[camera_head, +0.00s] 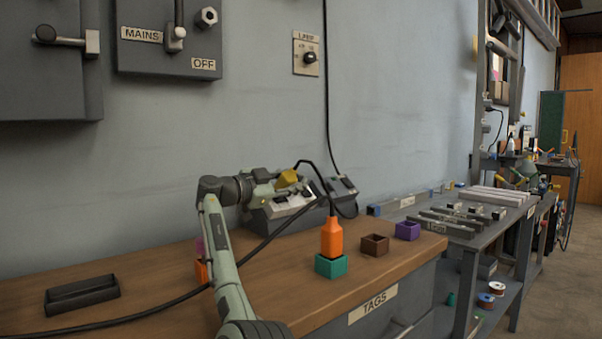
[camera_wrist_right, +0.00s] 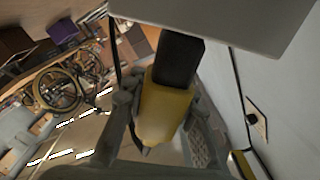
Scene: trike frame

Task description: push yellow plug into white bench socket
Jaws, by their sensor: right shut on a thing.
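The yellow plug (camera_head: 287,178) is held in my right gripper (camera_head: 281,185), just above the white bench socket (camera_head: 293,203). In the right wrist view, the yellow body (camera_wrist_right: 163,112) sits between the fingers of my right gripper (camera_wrist_right: 165,118), which is shut on it. A black part extends from the plug toward a pale surface at the top of that view. Whether the plug touches or enters the socket cannot be told. My left gripper is not in view.
An orange plug (camera_head: 331,238) stands in a teal box (camera_head: 331,266). A brown box (camera_head: 375,245) and a purple box (camera_head: 407,230) are beside it. Black cables cross the wooden bench (camera_head: 160,290). A dark tray (camera_head: 82,295) lies at left. The wall is close behind.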

